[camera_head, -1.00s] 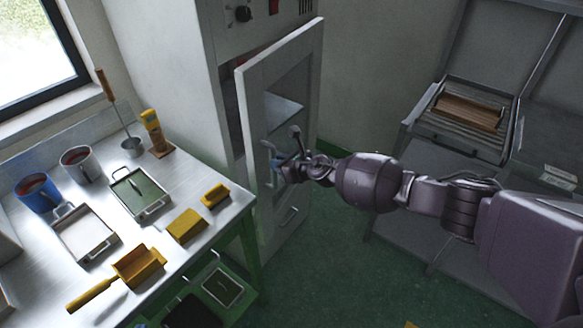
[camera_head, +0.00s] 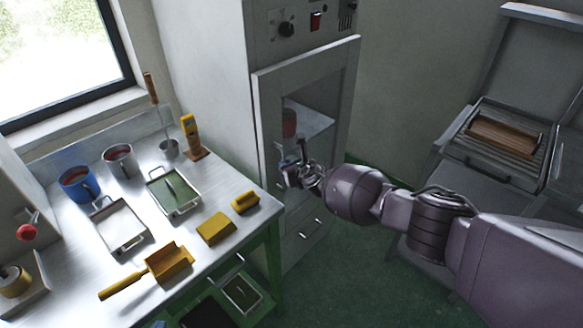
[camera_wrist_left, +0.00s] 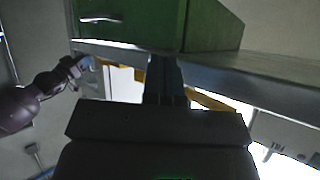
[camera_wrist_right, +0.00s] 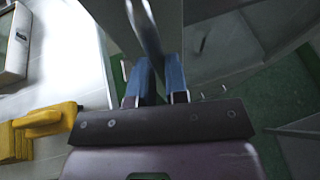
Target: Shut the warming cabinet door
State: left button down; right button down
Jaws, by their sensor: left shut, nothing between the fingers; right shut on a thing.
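The tall grey warming cabinet (camera_head: 205,90) stands behind the bench. Its framed glass door (camera_head: 267,110) lies flush or almost flush with the front; I cannot tell whether a thin gap is left. My right gripper (camera_head: 290,168) is at the handle on the door's left side. In the right wrist view, the blue fingers of this gripper (camera_wrist_right: 158,78) are shut on the door handle (camera_wrist_right: 146,30), which they partly hide. My left gripper (camera_wrist_left: 165,72) shows only in its own wrist view, with dark fingers together and empty, near a green box-like part and a metal edge.
The metal bench (camera_head: 80,235) at left carries mugs, trays, yellow blocks and a yellow scoop (camera_head: 165,262). Its right corner stands close to the cabinet. A rack with a slatted tray (camera_head: 500,145) stands at right. Green floor is clear between them.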

aim_at(271, 162)
pick_arm(q)
jog(key=shift+w, duration=0.2)
pick_arm(e)
jog(key=shift+a+r, duration=0.2)
jog(key=shift+a, duration=0.9)
jog(key=shift+w+a, duration=0.1)
jog(key=shift+w, duration=0.05)
jog(key=c, duration=1.4)
grip_release()
jog(key=shift+a, duration=0.1)
jog(key=shift+o, duration=1.4)
jog(key=shift+w+a, duration=0.1)
jog(key=shift+a, duration=0.15)
pick_arm(q)
jog(key=shift+w+a+f, duration=0.1)
jog(key=shift+a, duration=0.15)
pick_arm(e)
jog(key=shift+d+f, duration=0.15)
jog(key=shift+d, duration=0.05)
jog(key=shift+d, duration=0.1)
